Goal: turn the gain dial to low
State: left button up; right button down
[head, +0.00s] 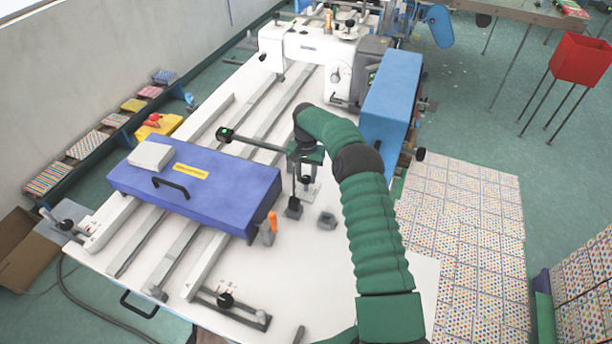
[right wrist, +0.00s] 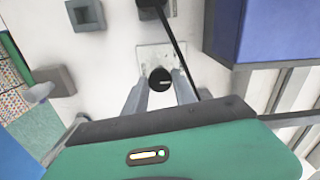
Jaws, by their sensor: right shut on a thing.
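A round black dial (right wrist: 160,80) stands on a small pale plate (right wrist: 150,57) on the white table in the right wrist view. I take it to be the gain dial, though its markings are too small to read. My right gripper (right wrist: 160,93) points down at it with one finger on each side and is shut on it. In the head view, my right gripper (head: 307,181) comes down over the same pale plate, beside the blue-purple box, and hides most of the dial. My left gripper is not in view.
The blue-purple box (head: 225,182) with a black handle lies left of my right gripper. A small grey square block (head: 326,221) and an orange-handled tool (head: 270,226) stand nearby. Another black knob (head: 226,299) sits at the front left. The table's front middle is clear.

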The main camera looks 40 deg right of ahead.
jog(key=shift+n, duration=0.4)
jog(key=n, duration=1.1)
jog(key=shift+w, duration=0.1)
dwell(0.6)
jog(key=c, duration=1.5)
grip_release()
jog(key=o, duration=0.5)
jog(key=shift+w+d+f, duration=0.1)
jog(key=shift+d+f, duration=0.05)
